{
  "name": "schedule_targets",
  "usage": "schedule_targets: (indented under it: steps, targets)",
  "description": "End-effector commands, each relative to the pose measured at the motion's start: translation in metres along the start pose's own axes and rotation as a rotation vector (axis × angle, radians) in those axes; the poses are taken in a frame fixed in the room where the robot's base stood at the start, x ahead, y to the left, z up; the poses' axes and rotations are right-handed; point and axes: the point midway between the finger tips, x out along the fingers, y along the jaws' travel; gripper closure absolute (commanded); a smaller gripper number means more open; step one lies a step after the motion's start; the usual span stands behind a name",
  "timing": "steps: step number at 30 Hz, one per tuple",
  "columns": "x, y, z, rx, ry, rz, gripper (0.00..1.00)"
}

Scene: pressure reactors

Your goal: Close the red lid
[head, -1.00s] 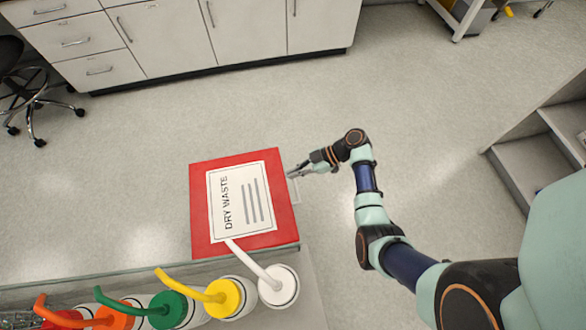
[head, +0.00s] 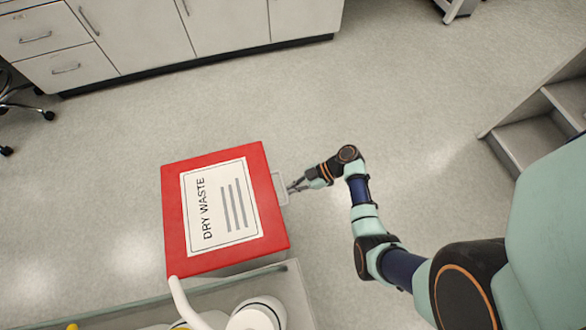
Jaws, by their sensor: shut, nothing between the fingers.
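The red lid (head: 173,215) lies flat over the top of the dry waste bin, with a white "DRY WASTE" label on it. A pale handle (head: 280,188) sticks out from its right edge. My gripper (head: 291,188) is just right of the handle, its fingers pointing left at it. The fingers are shut with nothing between them. The tips look very close to the handle; I cannot tell whether they touch it. The lid hides the inside of the bin, and I cannot see whether a gap is left under its edge.
A bench edge with a white-capped container (head: 257,316) and a white curved tube (head: 186,303) is just below the lid. White cabinets (head: 150,35) line the back. Grey steps (head: 530,140) stand at the right. The floor between is clear.

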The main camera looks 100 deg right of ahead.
Motion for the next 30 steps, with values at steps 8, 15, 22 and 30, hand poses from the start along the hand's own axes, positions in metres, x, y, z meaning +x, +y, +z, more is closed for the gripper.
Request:
schedule_targets:
  steps: [8,15,22,30]
  targets:
    - [-0.003,0.002,-0.005,-0.004,0.001,0.002,1.0]
    - [-0.029,-0.001,-0.045,-0.009,0.0,-0.011,1.0]
    - [-0.054,0.001,0.024,-0.004,0.001,-0.008,1.0]
    - [-0.07,0.0,0.052,-0.009,0.0,-0.011,1.0]
